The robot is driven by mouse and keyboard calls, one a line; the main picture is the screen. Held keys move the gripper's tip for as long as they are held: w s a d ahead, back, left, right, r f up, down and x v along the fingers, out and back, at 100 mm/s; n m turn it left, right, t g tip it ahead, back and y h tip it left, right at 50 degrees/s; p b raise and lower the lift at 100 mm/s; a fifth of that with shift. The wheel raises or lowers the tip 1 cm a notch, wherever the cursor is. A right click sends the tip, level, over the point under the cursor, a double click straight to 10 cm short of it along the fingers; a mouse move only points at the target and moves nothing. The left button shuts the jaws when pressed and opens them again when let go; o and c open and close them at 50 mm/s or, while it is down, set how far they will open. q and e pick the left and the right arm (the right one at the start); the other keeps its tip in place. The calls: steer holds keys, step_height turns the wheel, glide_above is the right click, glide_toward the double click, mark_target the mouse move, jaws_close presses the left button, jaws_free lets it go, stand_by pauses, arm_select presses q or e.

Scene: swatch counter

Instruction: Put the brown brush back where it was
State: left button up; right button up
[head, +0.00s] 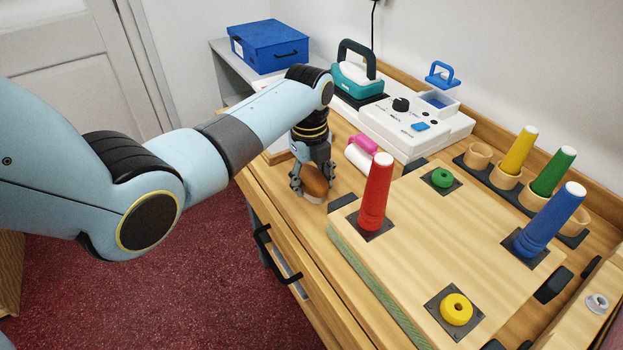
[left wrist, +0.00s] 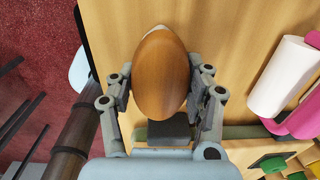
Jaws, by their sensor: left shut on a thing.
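The brown brush (head: 315,182) has a rounded wooden back and a pale underside. It is at the left part of the counter (head: 345,190), near its front edge. My left gripper (head: 311,178) comes down from above and is shut on the brush. In the left wrist view the brush's oval brown back (left wrist: 160,75) lies between the two fingers (left wrist: 160,98), with a bit of pale edge at its upper left. I cannot tell whether the brush touches the counter. My right gripper is not in view.
A lint roller with a pink handle (head: 363,143) lies just right of the brush. A wooden board (head: 430,240) with red and blue cones and green and yellow rings stands further right.

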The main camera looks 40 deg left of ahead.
mark_target(310, 176)
arm_select(q)
steer(key=o, duration=0.8)
steer(key=shift+c, duration=0.2)
steer(key=o, duration=0.4)
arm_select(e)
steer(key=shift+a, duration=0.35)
arm_select(q)
step_height(310, 176, up, 12)
steer(key=shift+s+r, duration=0.1)
steer(key=shift+s, duration=0.05)
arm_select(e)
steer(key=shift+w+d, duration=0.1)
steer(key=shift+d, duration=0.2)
